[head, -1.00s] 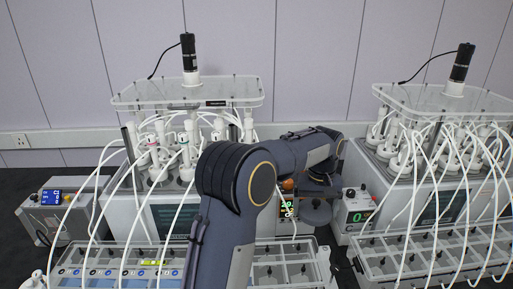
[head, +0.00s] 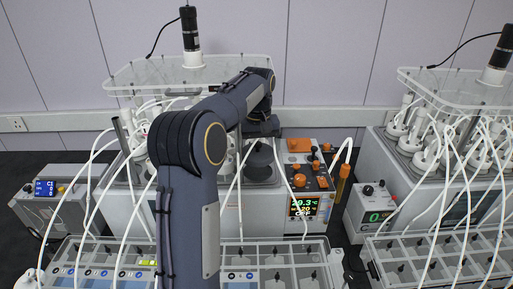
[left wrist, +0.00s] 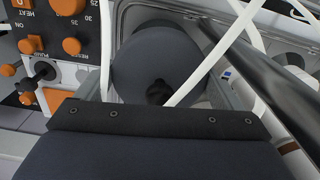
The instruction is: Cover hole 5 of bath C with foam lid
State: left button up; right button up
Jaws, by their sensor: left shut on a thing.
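My left gripper (head: 262,128) reaches over the right end of the left water bath (head: 190,200). It is shut on the foam lid (head: 260,160), a dark grey round disc just below the gripper. In the left wrist view the foam lid (left wrist: 135,62) shows as a disc with a small black knob, over or at the bath top beside the orange-knobbed control unit; whether it touches the bath cannot be told. Hole 5 cannot be made out, as the lid and arm cover that area. The bath's letter is not readable. My right gripper is not in view.
White bottles and tubes crowd the left bath, and a white tube (left wrist: 215,60) passes across the lid. The control unit (head: 305,195) stands right of the lid. A second bath (head: 440,175) is at the right. Compartment trays (head: 262,250) line the front.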

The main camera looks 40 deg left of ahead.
pick_arm(q)
jog(key=shift+f, duration=2.45)
jog(key=o, duration=0.7)
jog(key=shift+o, duration=0.2)
notch_tip(320, 180, up, 8)
jog(key=shift+f+b, duration=0.1)
jog(key=shift+b, duration=0.45)
